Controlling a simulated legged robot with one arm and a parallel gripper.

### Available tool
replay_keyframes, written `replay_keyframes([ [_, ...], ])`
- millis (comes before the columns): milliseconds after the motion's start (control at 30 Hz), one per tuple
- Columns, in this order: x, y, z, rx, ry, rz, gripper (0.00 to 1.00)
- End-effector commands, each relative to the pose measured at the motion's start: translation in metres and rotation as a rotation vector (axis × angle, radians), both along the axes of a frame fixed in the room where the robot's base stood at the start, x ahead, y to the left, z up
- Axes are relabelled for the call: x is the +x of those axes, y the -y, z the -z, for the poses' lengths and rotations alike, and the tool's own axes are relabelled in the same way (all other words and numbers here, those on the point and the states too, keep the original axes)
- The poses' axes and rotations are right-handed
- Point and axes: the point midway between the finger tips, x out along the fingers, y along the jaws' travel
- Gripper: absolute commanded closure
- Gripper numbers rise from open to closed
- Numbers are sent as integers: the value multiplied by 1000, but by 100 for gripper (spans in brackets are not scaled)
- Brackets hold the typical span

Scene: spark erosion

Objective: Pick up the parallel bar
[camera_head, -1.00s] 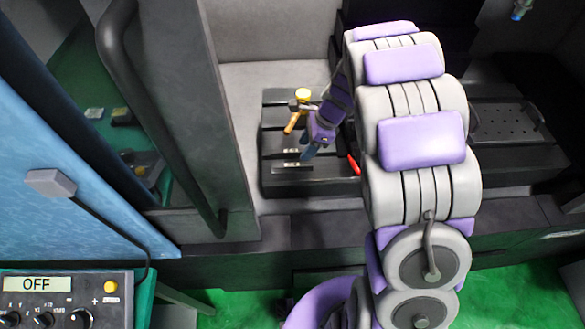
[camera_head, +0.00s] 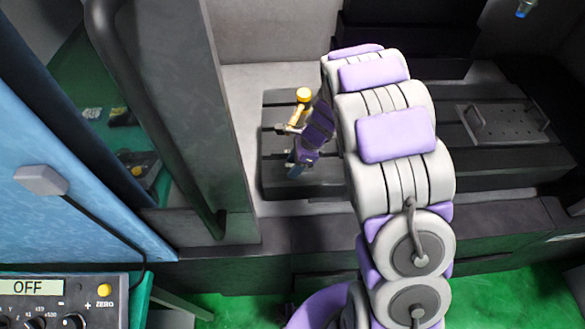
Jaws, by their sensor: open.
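My gripper (camera_head: 294,171) is low over the left part of the black slotted worktable (camera_head: 274,184), pointing down. Its jaws are small in the picture and partly covered by my purple wrist; they are open. I cannot make out the parallel bar, as my gripper and wrist cover the spot where small silvery bars showed earlier. I cannot tell whether the jaws touch anything.
A perforated plate (camera_head: 506,122) lies at the right. A grey pillar (camera_head: 178,110) with a dark handle rises at the left. A control panel (camera_head: 60,300) reading OFF is at the lower left.

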Motion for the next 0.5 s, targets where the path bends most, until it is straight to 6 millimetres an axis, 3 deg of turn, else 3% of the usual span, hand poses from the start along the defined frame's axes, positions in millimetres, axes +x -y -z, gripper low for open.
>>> replay_keyframes([
  [67,0,0,-1,0,0,0,53],
  [500,0,0,-1,0,0,0,94],
])
